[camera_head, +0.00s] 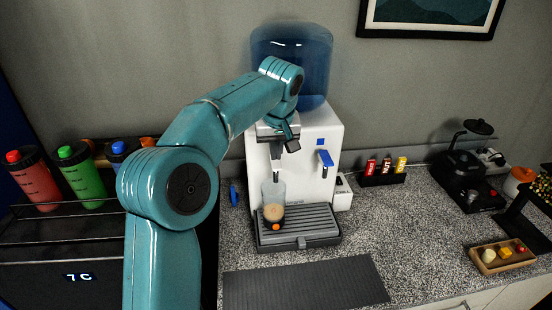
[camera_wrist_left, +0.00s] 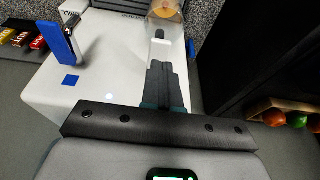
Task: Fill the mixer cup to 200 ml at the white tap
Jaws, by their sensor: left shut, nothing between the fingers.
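The mixer cup (camera_head: 273,200) stands upright on the drip tray (camera_head: 322,234) of a white water dispenser (camera_head: 317,130). It is clear, with tan contents low down; I cannot read any volume marks. It also shows at the top of the left wrist view (camera_wrist_left: 165,12). My left gripper (camera_head: 290,144) is shut and empty, in front of the dispenser's left side and above the cup. In the left wrist view its fingers (camera_wrist_left: 162,66) point toward the cup. No water stream is visible. My right gripper is out of view.
A blue-handled tap (camera_head: 325,158) is on the dispenser's right. Three small packets (camera_head: 387,165) stand in a rack further right. Bottles (camera_head: 82,175) stand on a shelf at left. A dark mat (camera_head: 305,285) lies in front.

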